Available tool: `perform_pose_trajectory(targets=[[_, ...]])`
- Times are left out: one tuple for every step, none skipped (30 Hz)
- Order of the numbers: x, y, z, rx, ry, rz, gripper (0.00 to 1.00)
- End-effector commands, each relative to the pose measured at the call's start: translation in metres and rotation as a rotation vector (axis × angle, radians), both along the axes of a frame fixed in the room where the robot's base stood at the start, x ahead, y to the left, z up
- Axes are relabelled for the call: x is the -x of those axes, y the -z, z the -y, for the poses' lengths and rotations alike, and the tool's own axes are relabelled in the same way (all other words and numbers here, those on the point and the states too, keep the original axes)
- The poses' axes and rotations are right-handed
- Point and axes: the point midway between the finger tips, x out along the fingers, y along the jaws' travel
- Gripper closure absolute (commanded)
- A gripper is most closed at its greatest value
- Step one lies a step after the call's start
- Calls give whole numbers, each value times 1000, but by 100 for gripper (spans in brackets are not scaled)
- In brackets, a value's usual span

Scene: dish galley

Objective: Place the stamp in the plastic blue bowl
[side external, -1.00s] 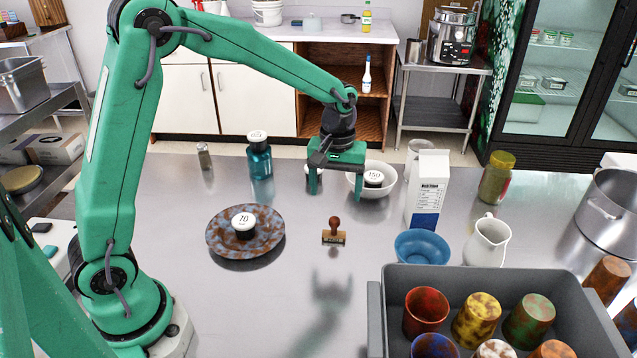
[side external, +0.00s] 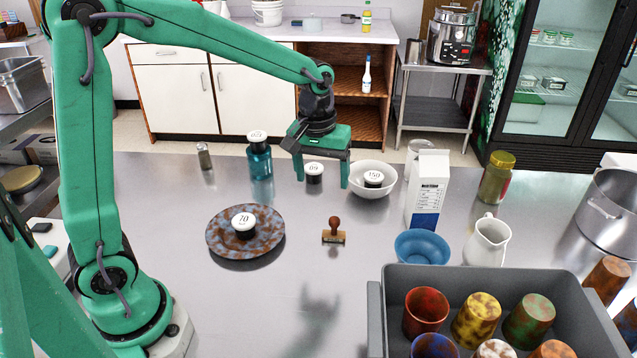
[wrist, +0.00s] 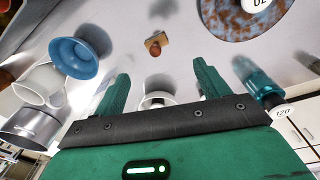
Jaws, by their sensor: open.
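The stamp (side external: 334,231), with a brown knob handle and a wooden base, stands upright on the steel counter. It also shows in the wrist view (wrist: 156,44), beyond my fingertips. The blue bowl (side external: 422,247) sits to its right, in front of the milk carton; in the wrist view the bowl (wrist: 80,52) is at the upper left. It looks empty. My gripper (side external: 322,182) is open and empty, above the counter behind the stamp, near a small round item labelled 09. It does not touch the stamp.
A grey bin (side external: 375,315) of several cups stands at the front right. A speckled plate (side external: 245,251) holds a labelled item at left. A white bowl (side external: 360,190), a blue bottle (side external: 260,162), a milk carton (side external: 428,190) and a white pitcher (side external: 487,240) stand around. The front middle is clear.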

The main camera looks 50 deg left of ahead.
Motion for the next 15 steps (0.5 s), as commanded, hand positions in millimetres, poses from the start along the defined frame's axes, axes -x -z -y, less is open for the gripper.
perform_pose_trajectory(targets=[[9, -11, -1, -2, 22, 23, 26], [14, -15, -2, -3, 36, 34, 26], [20, -22, -3, -5, 57, 50, 26], [25, -26, -3, -7, 70, 60, 26], [30, -30, -4, -9, 85, 71, 26], [37, -36, -5, -11, 104, 86, 26], [42, -39, -5, -15, 119, 98, 26], [48, -43, -6, -17, 134, 109, 26], [55, -48, -7, -21, 151, 124, 26], [60, -51, -7, -24, 167, 135, 26], [65, -54, -8, -27, 180, 146, 26], [72, -58, -8, -31, 200, 160, 26], [78, -60, -9, -35, 214, 170, 26], [83, -63, -9, -39, 229, 181, 26], [90, -66, -10, -45, 247, 196, 26]])
